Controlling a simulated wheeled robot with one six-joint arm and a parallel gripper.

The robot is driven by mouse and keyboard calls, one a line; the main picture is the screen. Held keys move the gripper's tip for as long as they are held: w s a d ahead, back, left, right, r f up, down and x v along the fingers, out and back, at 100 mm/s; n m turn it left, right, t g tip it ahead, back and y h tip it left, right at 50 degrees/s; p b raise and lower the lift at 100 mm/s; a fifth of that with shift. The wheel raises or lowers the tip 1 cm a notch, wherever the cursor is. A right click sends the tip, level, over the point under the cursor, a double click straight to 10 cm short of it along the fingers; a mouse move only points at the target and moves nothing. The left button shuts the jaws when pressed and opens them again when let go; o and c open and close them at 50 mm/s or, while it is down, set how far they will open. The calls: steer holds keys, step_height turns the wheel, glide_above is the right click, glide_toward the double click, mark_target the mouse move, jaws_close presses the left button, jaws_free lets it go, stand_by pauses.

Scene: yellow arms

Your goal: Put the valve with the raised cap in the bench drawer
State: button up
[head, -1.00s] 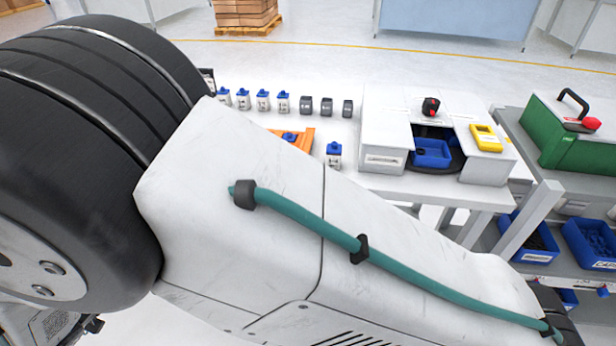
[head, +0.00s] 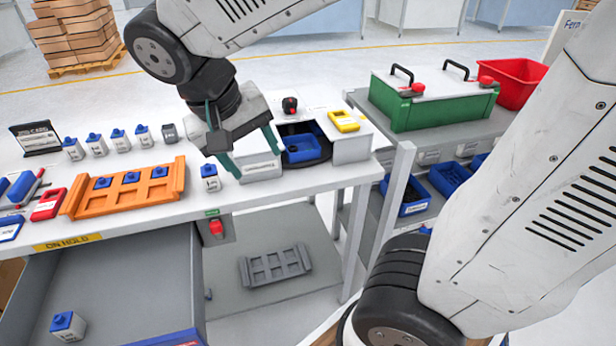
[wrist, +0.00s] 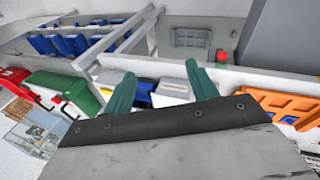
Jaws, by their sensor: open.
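The open bench drawer (head: 130,285) is at the lower left of the head view, with one white valve with a blue cap (head: 68,326) inside. Another blue-capped valve (head: 210,177) stands alone on the bench, right of the orange rack. A row of similar valves (head: 97,145) stands along the back, and several blue caps show in the rack. I cannot tell which cap is raised. My gripper (head: 258,160) is open and empty over the bench, right of the lone valve. The wrist view shows its two teal fingers (wrist: 163,92) apart with nothing held.
The orange rack (head: 75,205) lies on the bench. A white housing (head: 352,148) with a blue bin (head: 301,147) stands beside my gripper. A grey rack (head: 275,266) lies on the lower shelf. A cart with a green case (head: 425,108) is at right. My own arm covers the right side.

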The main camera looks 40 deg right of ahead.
steer(key=s+d+n+t+y, duration=0.1)
steer(key=s+d+y, duration=0.3)
steer(key=s, duration=0.7)
steer(key=shift+s+d+f+n, duration=0.2)
steer(key=shift+s+n, duration=0.15)
steer(key=shift+n, duration=0.45)
